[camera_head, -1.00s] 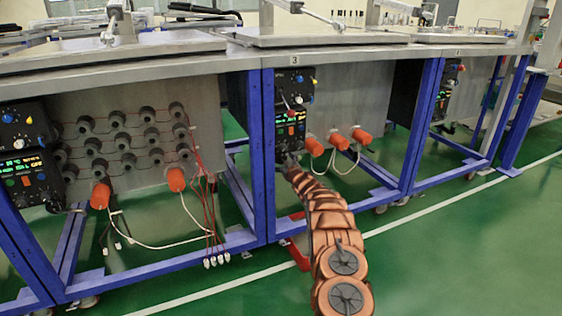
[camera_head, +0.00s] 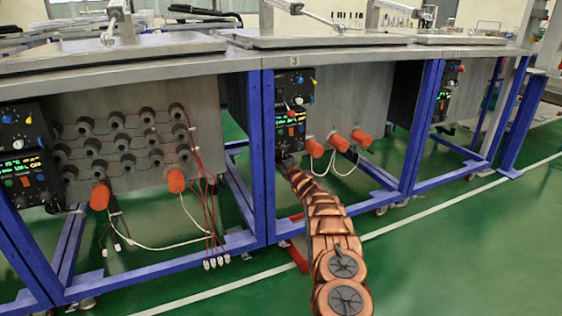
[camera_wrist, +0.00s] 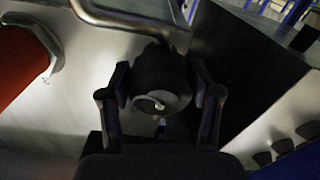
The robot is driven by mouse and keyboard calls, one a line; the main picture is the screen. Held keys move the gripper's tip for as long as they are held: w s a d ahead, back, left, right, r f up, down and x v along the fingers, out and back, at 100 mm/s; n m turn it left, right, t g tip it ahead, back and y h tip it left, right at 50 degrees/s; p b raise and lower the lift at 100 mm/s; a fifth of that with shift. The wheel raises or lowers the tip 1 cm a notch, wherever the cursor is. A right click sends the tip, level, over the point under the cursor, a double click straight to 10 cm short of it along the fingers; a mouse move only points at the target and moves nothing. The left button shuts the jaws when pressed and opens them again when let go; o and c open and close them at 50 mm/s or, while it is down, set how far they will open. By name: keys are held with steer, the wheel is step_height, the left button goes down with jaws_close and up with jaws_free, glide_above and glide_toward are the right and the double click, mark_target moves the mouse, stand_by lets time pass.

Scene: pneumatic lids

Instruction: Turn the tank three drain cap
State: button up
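Tank three (camera_head: 375,95), marked with a "3" plate, stands in the middle of the head view. Its drain cap is not clear there, as my arm's end reaches the dark area below the control panel. In the wrist view a dark round cap (camera_wrist: 150,82) with a small pale spot on its face sits between the two fingers of my gripper (camera_wrist: 160,108). One finger is on each side of the cap, and the fingers are spread. Narrow gaps seem to show, but contact at the sides is too dark to judge fully.
Orange cylinders (camera_head: 362,138) with white cables stick out right of the panel (camera_head: 290,128). A blue frame leg (camera_head: 261,160) stands close to the left. In the wrist view a metal pipe (camera_wrist: 130,22) crosses above the cap and an orange-red part (camera_wrist: 20,60) lies left.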

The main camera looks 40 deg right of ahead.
steer(key=c, duration=0.5)
steer(key=shift+n, duration=0.3)
steer(key=shift+r+n+p, duration=0.15)
steer(key=shift+n+p, duration=0.75)
steer(key=shift+d+r+n+p, duration=0.15)
steer(key=shift+n+p, duration=1.3)
steer(key=shift+n, duration=0.75)
steer(key=o, duration=1.1)
